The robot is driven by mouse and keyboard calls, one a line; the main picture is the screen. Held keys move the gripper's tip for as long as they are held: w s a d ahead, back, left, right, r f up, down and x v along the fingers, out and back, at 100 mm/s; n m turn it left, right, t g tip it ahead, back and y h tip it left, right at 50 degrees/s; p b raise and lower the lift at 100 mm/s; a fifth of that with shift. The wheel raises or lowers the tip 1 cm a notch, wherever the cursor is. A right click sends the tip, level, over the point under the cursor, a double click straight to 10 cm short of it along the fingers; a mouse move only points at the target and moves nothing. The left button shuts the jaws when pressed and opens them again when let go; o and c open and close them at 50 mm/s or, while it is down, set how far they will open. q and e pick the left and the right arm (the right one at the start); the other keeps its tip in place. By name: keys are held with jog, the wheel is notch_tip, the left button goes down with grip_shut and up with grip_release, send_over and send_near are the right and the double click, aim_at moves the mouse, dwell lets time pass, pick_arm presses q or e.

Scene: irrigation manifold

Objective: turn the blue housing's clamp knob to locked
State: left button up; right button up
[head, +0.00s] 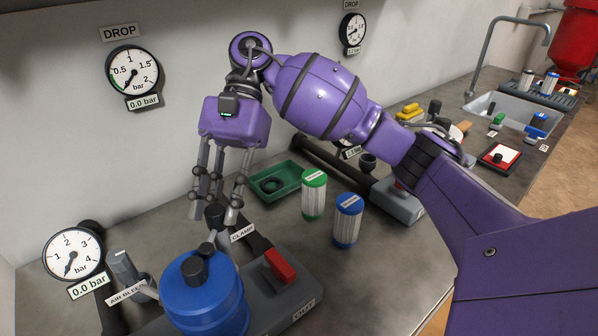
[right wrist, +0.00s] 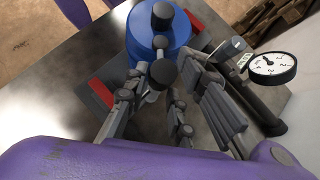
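The blue housing (head: 205,305) is a round blue body with a black cap, standing in the near left of the head view; it also shows at the top of the right wrist view (right wrist: 150,42). Its dark clamp knob (head: 216,215) sits behind the housing beside the CLAMP label (head: 243,233). In the right wrist view the rounded clamp knob (right wrist: 163,74) is close to the fingers. My right gripper (head: 214,207) points down at the knob with its fingers spread on either side. I cannot tell whether they touch it. My left gripper is not in view.
A red handle (head: 280,265) lies right of the housing, and a pressure gauge (head: 73,254) and air bleed (head: 125,268) left. Green (head: 314,195) and blue-capped (head: 347,220) cartridges and a green tray (head: 278,182) stand behind.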

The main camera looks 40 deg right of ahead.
jog(key=shift+o, duration=1.2)
jog(key=shift+s+f, duration=0.2)
jog(key=shift+s, duration=0.05)
jog(key=shift+d+r, duration=0.1)
jog(key=shift+r, duration=0.05)
jog(key=v, duration=1.2)
